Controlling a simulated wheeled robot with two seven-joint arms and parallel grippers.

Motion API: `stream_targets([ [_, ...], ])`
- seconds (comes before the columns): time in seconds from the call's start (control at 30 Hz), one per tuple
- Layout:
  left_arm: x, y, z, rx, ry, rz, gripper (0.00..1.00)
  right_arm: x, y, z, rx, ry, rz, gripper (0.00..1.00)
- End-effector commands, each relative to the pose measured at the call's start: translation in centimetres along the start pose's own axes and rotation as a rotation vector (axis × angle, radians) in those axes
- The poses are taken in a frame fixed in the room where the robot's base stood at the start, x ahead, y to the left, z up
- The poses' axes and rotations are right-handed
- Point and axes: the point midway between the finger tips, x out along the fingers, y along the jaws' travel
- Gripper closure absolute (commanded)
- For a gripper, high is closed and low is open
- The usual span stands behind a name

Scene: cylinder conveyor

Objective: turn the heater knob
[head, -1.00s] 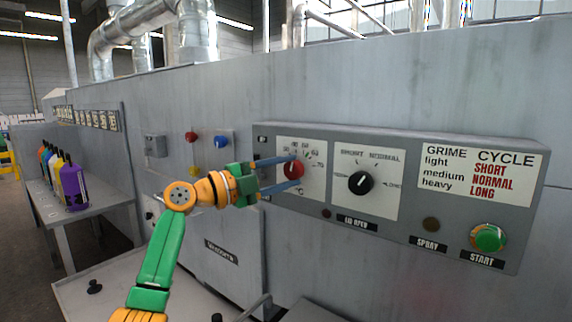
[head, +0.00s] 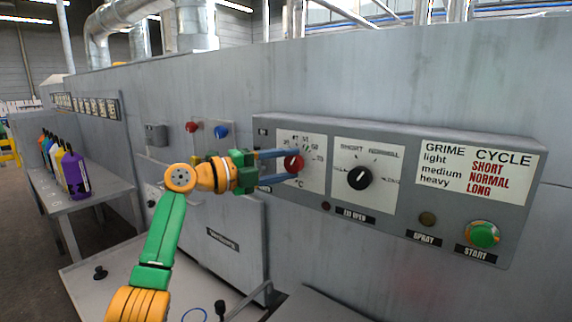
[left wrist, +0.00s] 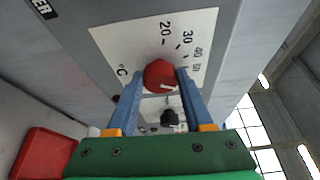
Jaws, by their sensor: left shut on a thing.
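The red heater knob (head: 293,163) sits on a white dial plate (head: 314,179) marked in °C, at the left of the grey control panel. My left gripper (head: 290,165) reaches it from the left, with its blue fingers on either side of the knob. In the left wrist view the red knob (left wrist: 161,76) lies between the two fingertips (left wrist: 160,78), and the gripper is shut on it. The numbers 20, 30, 40 and 50 show beside it there. My right gripper is not in view.
A black knob (head: 359,178) sits right of the red one on the panel. A green START button (head: 483,235) is at the panel's lower right. Coloured bottles (head: 73,172) stand on a side table (head: 88,202) at the left. A red tray (left wrist: 44,152) shows in the left wrist view.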

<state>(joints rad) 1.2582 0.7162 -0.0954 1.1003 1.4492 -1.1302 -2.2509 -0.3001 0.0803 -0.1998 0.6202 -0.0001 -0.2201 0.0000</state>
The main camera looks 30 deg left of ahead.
Motion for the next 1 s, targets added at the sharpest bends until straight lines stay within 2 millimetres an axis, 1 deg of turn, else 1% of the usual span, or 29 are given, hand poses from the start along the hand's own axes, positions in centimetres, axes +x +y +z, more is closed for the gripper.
stream_targets([
  [0.07, -0.1, -0.2, 0.1, 0.001, -0.004, -0.005, 1.0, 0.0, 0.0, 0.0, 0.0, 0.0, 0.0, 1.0],
  [0.1, -0.1, -0.2, 0.1, 0.001, -0.004, -0.005, 0.46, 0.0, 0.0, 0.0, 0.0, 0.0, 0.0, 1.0],
  [0.17, -0.1, -0.2, 0.1, 0.001, -0.004, -0.005, 0.3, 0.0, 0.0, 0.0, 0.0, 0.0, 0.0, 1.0],
  [0.2, 0.0, -0.2, 0.1, 0.0, -0.003, -0.005, 0.19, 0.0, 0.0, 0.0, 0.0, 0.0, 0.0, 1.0],
  [0.47, 0.0, -0.1, 0.0, 0.0, -0.001, -0.003, 0.19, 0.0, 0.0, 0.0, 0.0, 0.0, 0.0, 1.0],
  [0.53, -0.4, 0.1, 0.1, 0.0, -0.002, -0.003, 0.19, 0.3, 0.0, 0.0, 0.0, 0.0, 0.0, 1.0],
  [0.57, -0.7, 0.2, 0.1, 0.001, -0.003, -0.003, 0.19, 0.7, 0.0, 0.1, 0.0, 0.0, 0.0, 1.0],
  [0.7, -3.8, 0.6, 0.1, 0.003, -0.006, -0.004, 0.19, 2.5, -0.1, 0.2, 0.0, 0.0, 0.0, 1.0],
  [0.8, -5.7, 0.4, 0.1, 0.002, -0.005, -0.003, 0.19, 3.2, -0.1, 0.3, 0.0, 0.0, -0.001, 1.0],
  [0.9, -6.8, 0.2, 0.1, 0.001, -0.003, -0.003, 0.19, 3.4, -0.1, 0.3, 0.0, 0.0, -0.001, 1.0],
  [1.0, -7.2, 0.0, 0.1, 0.0, -0.002, -0.003, 0.19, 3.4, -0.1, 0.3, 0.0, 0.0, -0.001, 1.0],
])
